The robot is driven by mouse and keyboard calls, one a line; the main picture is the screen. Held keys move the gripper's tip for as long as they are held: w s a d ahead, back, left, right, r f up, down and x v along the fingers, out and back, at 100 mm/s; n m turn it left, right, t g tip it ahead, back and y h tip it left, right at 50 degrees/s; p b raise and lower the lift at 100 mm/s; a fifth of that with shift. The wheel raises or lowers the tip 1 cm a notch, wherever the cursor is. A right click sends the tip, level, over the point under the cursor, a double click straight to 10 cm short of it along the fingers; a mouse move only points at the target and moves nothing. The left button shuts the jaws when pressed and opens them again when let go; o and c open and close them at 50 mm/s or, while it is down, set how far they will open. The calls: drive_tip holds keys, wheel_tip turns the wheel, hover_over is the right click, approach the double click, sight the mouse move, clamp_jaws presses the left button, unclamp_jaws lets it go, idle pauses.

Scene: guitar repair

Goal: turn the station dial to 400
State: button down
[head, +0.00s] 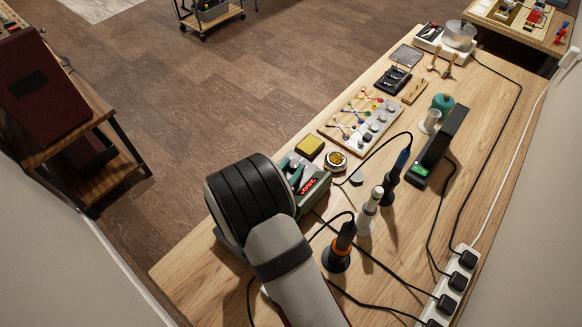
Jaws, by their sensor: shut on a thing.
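The soldering station (315,187) is a green box on the bench with a lit red display. The digits on it are too small to read surely. My own arm's dark, banded wrist and pale link cover the left and near part of the station. The station's dial is not visible.
Right of the station stand an orange-collared iron (342,247), a white tool (369,212) and a blue tool (396,177) in holders. A yellow sponge (310,147) and a round tin (337,161) lie beyond. Cables cross the bench (420,225) to a power strip (452,287).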

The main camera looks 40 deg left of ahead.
drive_tip(key=m+h, duration=0.3)
drive_tip(key=shift+a+h, duration=0.3)
drive_tip(key=shift+a, duration=0.1)
drive_tip(key=shift+m+h, duration=0.7)
drive_tip(key=shift+h, duration=0.2)
drive_tip(key=c, duration=0.5)
unclamp_jaws()
drive_tip(key=shift+c, duration=0.2)
drive_tip(key=v, duration=1.6)
drive_tip(key=shift+f, duration=0.2)
